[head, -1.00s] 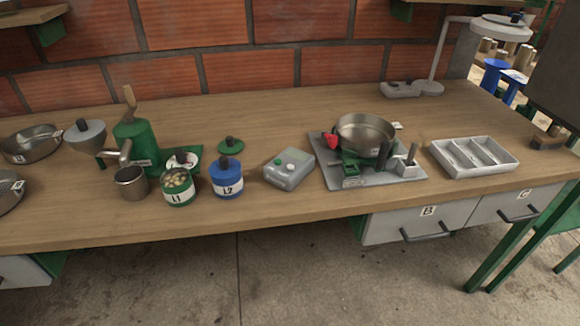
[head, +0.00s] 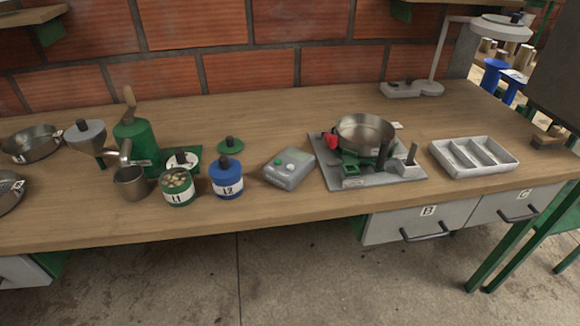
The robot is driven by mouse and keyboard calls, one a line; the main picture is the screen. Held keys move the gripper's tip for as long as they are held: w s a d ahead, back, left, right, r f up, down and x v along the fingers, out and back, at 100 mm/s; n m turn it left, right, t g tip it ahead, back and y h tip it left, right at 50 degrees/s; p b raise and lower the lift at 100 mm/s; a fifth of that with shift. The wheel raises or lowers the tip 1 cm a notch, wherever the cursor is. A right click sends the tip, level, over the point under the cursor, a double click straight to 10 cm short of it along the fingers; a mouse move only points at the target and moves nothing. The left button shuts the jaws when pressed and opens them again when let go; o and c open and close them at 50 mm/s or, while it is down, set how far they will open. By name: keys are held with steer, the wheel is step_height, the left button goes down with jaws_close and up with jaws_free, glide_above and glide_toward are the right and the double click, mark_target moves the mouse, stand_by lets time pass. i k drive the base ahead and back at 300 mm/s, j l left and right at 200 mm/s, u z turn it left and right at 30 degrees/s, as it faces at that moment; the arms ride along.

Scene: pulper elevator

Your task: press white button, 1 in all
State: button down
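A small grey control box (head: 289,169) sits on the wooden bench, between the blue jar and the machine with the pan. Its top carries a green button (head: 278,161) and a pale, whitish button (head: 290,164) to the right of it. The buttons are too small to tell whether either is pressed. My gripper is not in view, and nothing of mine covers the box.
A blue jar marked L2 (head: 227,180) and a green jar marked L1 (head: 177,189) stand left of the box. A grey-based machine (head: 405,174) with a metal pan (head: 364,132) stands right of it. A divided tray (head: 474,157) is farther right. Bare bench lies behind the box.

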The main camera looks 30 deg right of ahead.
mark_target(303, 162)
steer(key=z, duration=0.4)
steer(key=j+z, duration=0.15)
steer(key=z, duration=0.7)
steer(key=k+z, duration=0.1)
steer(key=z, duration=0.3)
steer(key=j, duration=0.4)
steer(key=i+j, duration=0.15)
steer(key=j, duration=0.25)
